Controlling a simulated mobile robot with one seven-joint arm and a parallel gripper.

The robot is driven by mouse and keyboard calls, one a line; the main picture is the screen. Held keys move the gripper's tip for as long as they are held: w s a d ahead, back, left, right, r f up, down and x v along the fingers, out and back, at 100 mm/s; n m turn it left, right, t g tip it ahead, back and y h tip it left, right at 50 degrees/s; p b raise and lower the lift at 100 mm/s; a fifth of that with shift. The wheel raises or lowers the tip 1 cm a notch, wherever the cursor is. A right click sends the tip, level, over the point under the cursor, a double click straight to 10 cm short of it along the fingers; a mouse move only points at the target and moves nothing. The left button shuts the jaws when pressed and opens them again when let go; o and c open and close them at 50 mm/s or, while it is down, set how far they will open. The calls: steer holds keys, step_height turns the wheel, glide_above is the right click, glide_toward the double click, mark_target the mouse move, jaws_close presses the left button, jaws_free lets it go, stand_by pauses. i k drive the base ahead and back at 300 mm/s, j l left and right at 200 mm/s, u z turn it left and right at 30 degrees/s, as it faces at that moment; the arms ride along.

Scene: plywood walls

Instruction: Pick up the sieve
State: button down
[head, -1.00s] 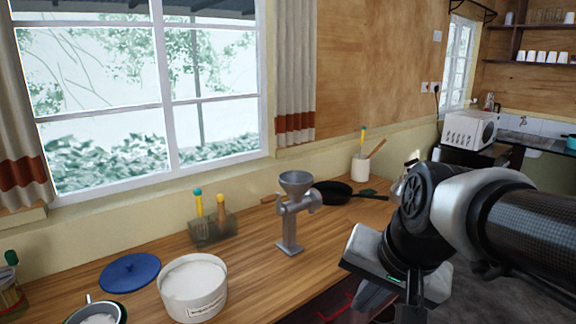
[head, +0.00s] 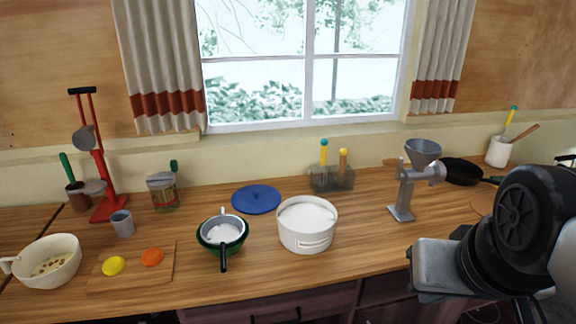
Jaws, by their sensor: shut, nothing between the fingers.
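The sieve (head: 222,229) has a round pale bowl and a dark handle pointing toward the counter's front edge. It rests in a dark green bowl (head: 203,246) on the wooden counter, left of a large white pot. My gripper (head: 432,285) is at the lower right, in front of the counter and well to the right of the sieve. It is shut and empty. Its fingertips are hardly visible from this angle.
The white pot (head: 308,239) stands close right of the sieve, with a blue lid (head: 256,199) behind. A cutting board (head: 128,279) with yellow and orange pieces lies left. A metal grinder (head: 405,195) stands right, near my arm. Counter between pot and grinder is clear.

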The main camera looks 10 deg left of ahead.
mark_target(222, 232)
steer(key=u, duration=1.25)
steer(key=i+j+z, duration=0.35)
steer(key=j, duration=0.25)
steer(key=i+j+z, duration=0.15)
steer(key=i+j, duration=0.1)
steer(key=j, duration=0.05)
